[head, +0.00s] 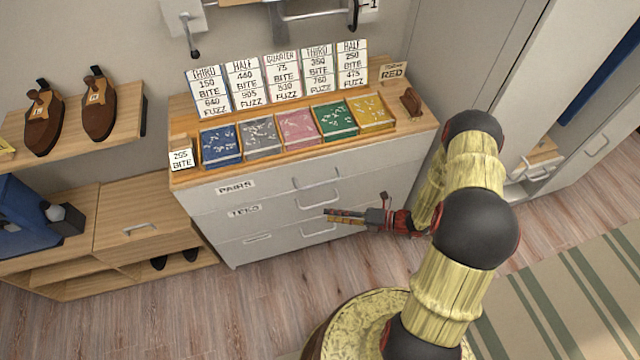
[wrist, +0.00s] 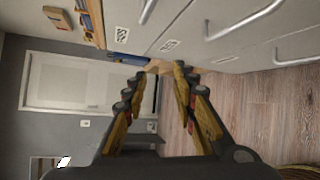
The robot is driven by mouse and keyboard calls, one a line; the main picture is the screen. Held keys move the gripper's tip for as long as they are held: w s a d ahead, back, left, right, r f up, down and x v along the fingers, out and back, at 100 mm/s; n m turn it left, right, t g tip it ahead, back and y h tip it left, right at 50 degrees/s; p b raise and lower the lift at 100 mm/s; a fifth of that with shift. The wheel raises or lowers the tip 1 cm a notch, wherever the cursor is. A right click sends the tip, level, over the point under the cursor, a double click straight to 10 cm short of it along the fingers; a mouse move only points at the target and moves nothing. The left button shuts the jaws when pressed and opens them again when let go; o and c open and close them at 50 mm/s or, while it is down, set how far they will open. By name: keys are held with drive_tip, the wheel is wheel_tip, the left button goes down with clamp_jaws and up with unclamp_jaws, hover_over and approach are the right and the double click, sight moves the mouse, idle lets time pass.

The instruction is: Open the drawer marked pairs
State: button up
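The drawer marked PAIRS (head: 270,192) is the top one of a light grey chest. Its label (head: 236,187) is on the left and its pale bar handle (head: 318,177) right of the middle. Its front looks flush with the chest, so it appears shut. My gripper (head: 327,215) is in front of the chest, lower in the picture than the PAIRS handle and near the second and third drawers' handles. In the wrist view my gripper (wrist: 159,74) is open, with a gap between its fingertips and nothing held. Drawer fronts (wrist: 200,30) fill the top right there.
Below are the TRIOS drawer (head: 270,212) and a bottom drawer (head: 275,240). Coloured trays, such as the pink one (head: 294,128), and price cards stand on the wooden top (head: 415,122). A low wooden cabinet (head: 150,210) stands left. The wooden floor (head: 260,295) in front is clear.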

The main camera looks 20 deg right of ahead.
sight(320, 184)
drive_tip(key=w+d+r+m+t+h, duration=0.1)
drive_tip(key=w+d+r+m+t, duration=0.25)
drive_tip(key=w+m, duration=0.35)
drive_tip(key=shift+m, duration=0.4)
drive_tip(key=shift+f+b+x, duration=0.15)
drive_tip(key=shift+b+x, duration=0.15)
drive_tip(key=shift+x, duration=0.85)
drive_tip(key=shift+f+b+x, duration=0.15)
drive_tip(key=shift+b+x, duration=0.15)
drive_tip(key=shift+x, duration=0.9)
drive_tip(key=shift+f+b+x, duration=0.2)
drive_tip(key=shift+b+x, duration=0.1)
drive_tip(key=shift+x, duration=0.85)
drive_tip(key=shift+s, duration=0.1)
drive_tip(key=shift+c, duration=0.2)
clamp_jaws()
